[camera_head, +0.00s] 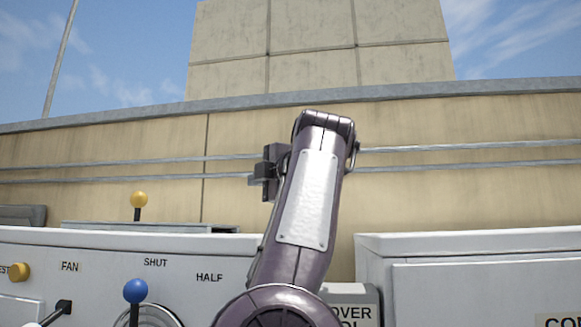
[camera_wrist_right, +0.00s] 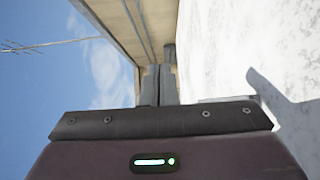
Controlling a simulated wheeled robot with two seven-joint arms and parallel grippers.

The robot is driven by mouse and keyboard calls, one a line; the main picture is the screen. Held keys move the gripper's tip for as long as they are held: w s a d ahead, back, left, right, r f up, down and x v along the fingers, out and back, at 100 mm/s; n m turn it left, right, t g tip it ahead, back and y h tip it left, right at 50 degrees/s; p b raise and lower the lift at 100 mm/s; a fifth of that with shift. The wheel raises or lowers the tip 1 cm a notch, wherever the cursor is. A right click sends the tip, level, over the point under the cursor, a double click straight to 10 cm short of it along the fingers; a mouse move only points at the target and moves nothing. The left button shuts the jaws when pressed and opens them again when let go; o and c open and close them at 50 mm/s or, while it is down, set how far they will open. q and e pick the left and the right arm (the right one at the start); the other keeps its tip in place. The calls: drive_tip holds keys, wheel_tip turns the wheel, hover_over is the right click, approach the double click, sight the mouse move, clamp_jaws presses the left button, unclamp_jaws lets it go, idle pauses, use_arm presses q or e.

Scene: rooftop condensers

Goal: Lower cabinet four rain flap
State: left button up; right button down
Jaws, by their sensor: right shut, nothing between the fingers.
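My right arm rises through the middle of the head view, and my right gripper (camera_head: 262,177) shows as dark blocks left of its upper end. The gripper is shut and empty, above the level of the white cabinet tops. In the right wrist view its two dark fingers (camera_wrist_right: 157,84) lie together, with a white, shadowed surface to their right. No cabinet number is readable, and I cannot single out the rain flap. My arm hides part of the gap between the left cabinet (camera_head: 110,240) and the right cabinet (camera_head: 470,245). My left gripper is not in view.
The left cabinet's panel has a blue-knobbed lever (camera_head: 135,291), a yellow knob (camera_head: 20,272) and FAN, SHUT and HALF labels. A yellow-balled lever (camera_head: 139,199) stands behind it. A tan parapet wall (camera_head: 110,160) with pipes runs behind. Open air lies above the cabinets.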

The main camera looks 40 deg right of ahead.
drive_tip(key=s+d+r+p, duration=0.1)
drive_tip(key=s+d, duration=0.3)
drive_tip(key=s, duration=0.2)
drive_tip(key=shift+d+r, duration=0.4)
drive_tip(key=s+a+b, duration=0.6)
drive_tip(key=s+a, duration=0.1)
drive_tip(key=a, duration=0.2)
drive_tip(key=shift+s+a, duration=0.25)
drive_tip(key=shift+a, duration=0.05)
idle(0.4)
drive_tip(key=shift+w+d+f, duration=0.1)
